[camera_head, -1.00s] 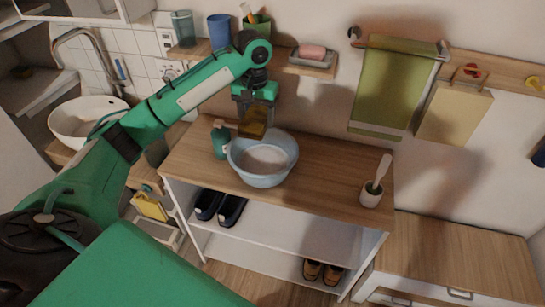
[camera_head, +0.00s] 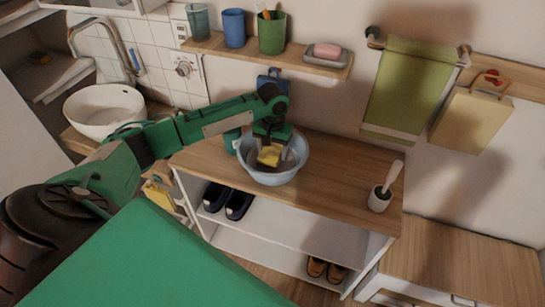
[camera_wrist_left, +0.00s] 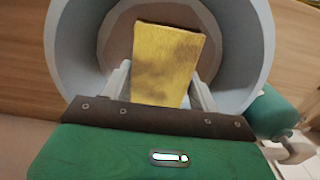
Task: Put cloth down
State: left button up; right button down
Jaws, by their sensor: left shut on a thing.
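The yellow cloth (camera_head: 269,156) has dark stains and is in my left gripper (camera_head: 269,148), inside the rim of the blue-grey basin (camera_head: 300,157). In the left wrist view the cloth (camera_wrist_left: 168,60) stands out flat from between the two fingers of the left gripper (camera_wrist_left: 160,88), which are shut on it. The basin's wall (camera_wrist_left: 75,50) surrounds the cloth there. I cannot tell whether the cloth touches the basin's bottom. My right gripper is not in view.
The basin stands on a wooden shelf top (camera_head: 340,172), with a green bottle (camera_head: 231,140) close at its left and a cup with a brush (camera_head: 380,199) farther right. A wall shelf (camera_head: 300,64) with a soap dish hangs behind. The top between basin and cup is clear.

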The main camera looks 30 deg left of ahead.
aim_at(273, 156)
pick_arm(q)
notch_tip(273, 156, down, 3)
jog(key=shift+f, duration=0.65)
jog(key=shift+f+p, duration=0.1)
jog(key=shift+p, duration=0.2)
jog(key=o, duration=1)
jog(key=shift+c, duration=0.2)
notch_tip(273, 156, up, 11)
jog(key=shift+r+b, duration=0.1)
jog(key=shift+b, duration=0.55)
jog(key=shift+r, duration=0.55)
